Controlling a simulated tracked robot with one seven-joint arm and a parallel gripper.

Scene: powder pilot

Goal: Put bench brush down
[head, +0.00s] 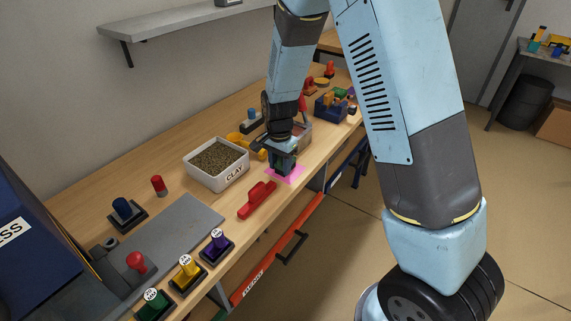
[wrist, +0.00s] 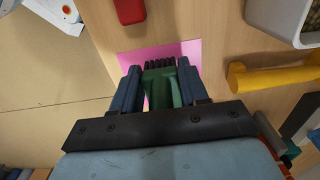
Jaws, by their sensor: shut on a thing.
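My gripper (head: 283,160) is low over the front part of the bench, just right of the clay bin. In the wrist view its two dark blue fingers (wrist: 160,88) are shut on the bench brush (wrist: 160,84), which has a green body and a row of black bristles. A pink square (head: 294,178) lies on the bench under the gripper, and it also shows in the wrist view (wrist: 190,48) behind the brush. The gripper hides most of the brush in the head view. I cannot tell whether the brush touches the pink square.
A red handled thing (head: 257,199) lies close to the pink square. The white clay bin (head: 217,166) stands to the left, with a yellow thing (wrist: 272,77) near the gripper. Several labelled stamps stand at the front left. The bench's front edge is close by.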

